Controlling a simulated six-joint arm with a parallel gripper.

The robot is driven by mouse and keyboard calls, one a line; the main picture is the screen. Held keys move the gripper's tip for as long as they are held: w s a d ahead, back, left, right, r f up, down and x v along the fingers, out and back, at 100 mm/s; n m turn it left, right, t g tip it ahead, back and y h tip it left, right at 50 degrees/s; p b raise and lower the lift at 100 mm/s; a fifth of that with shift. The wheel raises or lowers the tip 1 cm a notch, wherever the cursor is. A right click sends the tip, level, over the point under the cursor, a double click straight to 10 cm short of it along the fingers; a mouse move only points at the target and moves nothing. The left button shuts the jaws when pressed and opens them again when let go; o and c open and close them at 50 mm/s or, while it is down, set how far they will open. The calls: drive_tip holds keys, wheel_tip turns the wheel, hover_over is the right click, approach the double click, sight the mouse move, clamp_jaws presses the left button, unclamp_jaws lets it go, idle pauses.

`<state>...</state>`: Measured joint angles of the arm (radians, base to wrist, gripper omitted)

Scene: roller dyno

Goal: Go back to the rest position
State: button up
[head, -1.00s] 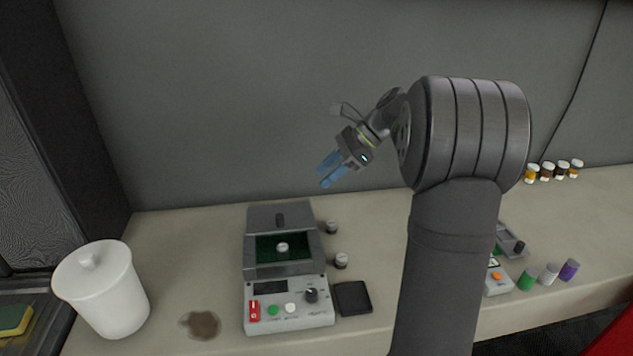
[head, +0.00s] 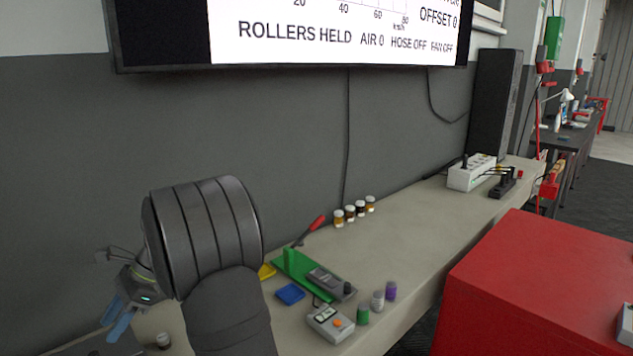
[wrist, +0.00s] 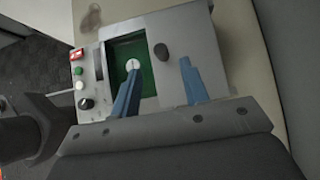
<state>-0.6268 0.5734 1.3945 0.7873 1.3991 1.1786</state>
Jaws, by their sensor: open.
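My gripper (head: 119,324) shows at the lower left of the head view, beside the thick grey links of my arm. Its two blue fingers are apart with nothing between them. In the wrist view my gripper (wrist: 158,85) is open above a grey box-like device (wrist: 147,24). That device has a green recess with a small round white-topped piece (wrist: 132,64) in it. One finger overlaps the recess in the picture, but I cannot tell the height between them. In the head view the device is mostly out of frame or hidden at the lower left.
The bench (head: 410,225) also holds several small bottles (head: 350,213), a green board (head: 290,262), a blue pad (head: 290,294), a small meter (head: 330,323) and coloured vials (head: 377,300). A red cabinet (head: 530,285) stands at the right.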

sight(94, 354)
drive_tip(key=x, duration=0.8)
drive_tip(key=shift+s+f, duration=0.1)
drive_tip(key=shift+f, duration=0.05)
drive_tip(key=v, duration=1.7)
drive_tip(key=shift+r, duration=0.25)
drive_tip(key=shift+x, duration=8.6)
drive_tip(key=shift+s+d+f, duration=0.1)
drive_tip(key=shift+s+d, duration=0.1)
drive_tip(key=shift+d, duration=0.1)
